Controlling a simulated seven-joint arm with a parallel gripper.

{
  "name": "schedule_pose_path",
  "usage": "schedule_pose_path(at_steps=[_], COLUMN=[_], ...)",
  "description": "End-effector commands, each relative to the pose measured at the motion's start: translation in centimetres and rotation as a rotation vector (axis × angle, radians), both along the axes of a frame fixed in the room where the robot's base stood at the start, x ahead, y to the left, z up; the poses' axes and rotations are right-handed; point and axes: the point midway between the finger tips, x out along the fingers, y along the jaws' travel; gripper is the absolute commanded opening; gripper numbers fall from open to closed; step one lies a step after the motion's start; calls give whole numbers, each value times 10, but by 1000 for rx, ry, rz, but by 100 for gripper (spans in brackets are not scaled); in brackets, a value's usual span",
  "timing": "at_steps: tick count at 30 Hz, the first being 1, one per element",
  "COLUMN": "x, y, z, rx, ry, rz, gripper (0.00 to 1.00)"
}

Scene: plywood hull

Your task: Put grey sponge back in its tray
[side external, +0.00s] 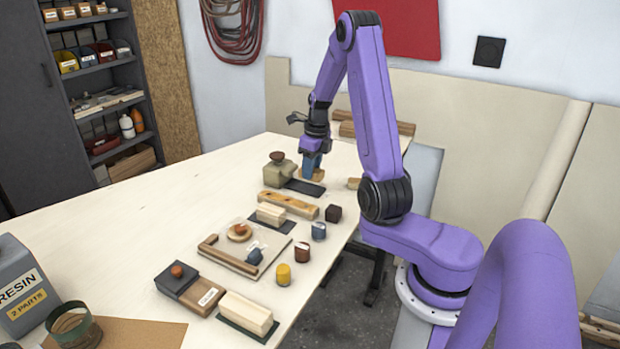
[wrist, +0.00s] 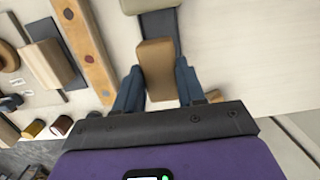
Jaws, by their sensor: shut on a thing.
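My gripper (side external: 311,166) is low over the far part of the table. It is shut on a tan-brown block (wrist: 155,60), which sits between its two blue fingers (wrist: 158,82) in the wrist view. The block also shows beside the fingers in the side view (side external: 319,174). A flat dark grey strip (side external: 305,188) lies close by, and in the wrist view it runs beyond the block (wrist: 161,32). I cannot tell whether the block touches it. No thing in view is clearly a grey sponge, and I cannot tell which piece is its tray.
A grey-green piece with a brown knob (side external: 283,170) stands left of the gripper. A long wooden bar (side external: 290,205), a pale block on a dark plate (side external: 270,213), a dark cube (side external: 333,213) and several small pots lie nearer.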

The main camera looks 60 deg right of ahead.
Motion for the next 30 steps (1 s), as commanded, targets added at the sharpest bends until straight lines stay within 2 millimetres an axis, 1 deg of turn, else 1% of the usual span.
schedule_pose_path(at_steps=[7, 9, 13, 15, 26, 27, 28, 29, 30], x=[9, 8, 8, 8, 8, 8, 8, 8, 8], y=[-5, -4, -4, -5, -5, -5, -5, -5, -5], z=[-14, -25, -39, -42, -45, -44, -44, -44, -44], rx=[1, 3, 2, 1, 1, 0, 0, 0, 0], ry=[1, 4, 2, 1, 1, 0, 0, 0, 0], rz=[1, 1, 2, 1, 1, 1, 1, 1, 1], gripper=[11, 11, 11, 11, 11, 52, 62, 65, 65])
